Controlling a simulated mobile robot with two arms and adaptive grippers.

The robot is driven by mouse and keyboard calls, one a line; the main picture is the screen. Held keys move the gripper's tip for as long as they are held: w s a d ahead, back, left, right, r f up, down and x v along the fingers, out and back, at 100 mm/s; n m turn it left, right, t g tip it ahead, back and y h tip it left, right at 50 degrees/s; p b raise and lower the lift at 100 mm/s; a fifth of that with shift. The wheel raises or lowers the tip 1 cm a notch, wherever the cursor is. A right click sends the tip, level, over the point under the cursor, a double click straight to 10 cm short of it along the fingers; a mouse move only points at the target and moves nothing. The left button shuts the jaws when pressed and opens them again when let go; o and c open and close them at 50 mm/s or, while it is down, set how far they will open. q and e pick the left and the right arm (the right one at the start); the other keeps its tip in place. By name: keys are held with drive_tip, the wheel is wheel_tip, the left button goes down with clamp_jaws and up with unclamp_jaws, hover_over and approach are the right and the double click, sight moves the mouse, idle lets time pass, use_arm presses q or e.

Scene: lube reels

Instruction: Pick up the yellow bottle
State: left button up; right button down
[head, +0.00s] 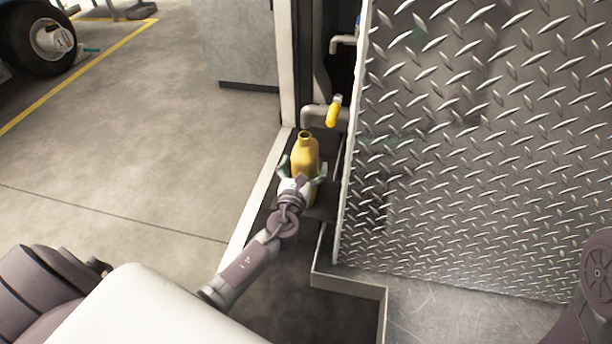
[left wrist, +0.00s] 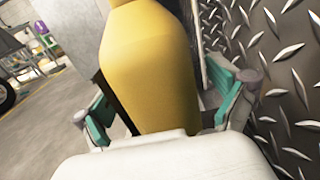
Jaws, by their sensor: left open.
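The yellow bottle (head: 305,155) stands upright on a dark ledge beside the diamond-plate panel, under a tap, in the head view. In the left wrist view the bottle (left wrist: 150,70) fills the middle, its top cut off by the frame. My left gripper (head: 302,178) is open, with one finger on each side of the bottle. Its teal finger pads also show in the left wrist view (left wrist: 160,115), with the bottle between them. I cannot tell whether either pad touches it. The bottle's lower part is hidden behind the gripper. No right gripper shows.
A grey tap with a yellow handle (head: 333,112) juts out just above the bottle. The diamond-plate panel (head: 470,130) stands close on the right, and a white post (head: 287,70) rises behind. Open concrete floor (head: 140,130) lies to the left.

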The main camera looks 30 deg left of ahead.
use_arm(q)
drive_tip(key=shift+w+a, duration=0.1)
drive_tip(key=shift+w, duration=0.5)
drive_tip(key=shift+s, duration=0.1)
drive_tip(key=c, duration=1.6)
drive_tip(key=shift+r, duration=0.15)
drive_tip(key=shift+c, duration=0.8)
drive_tip(key=shift+r, duration=0.15)
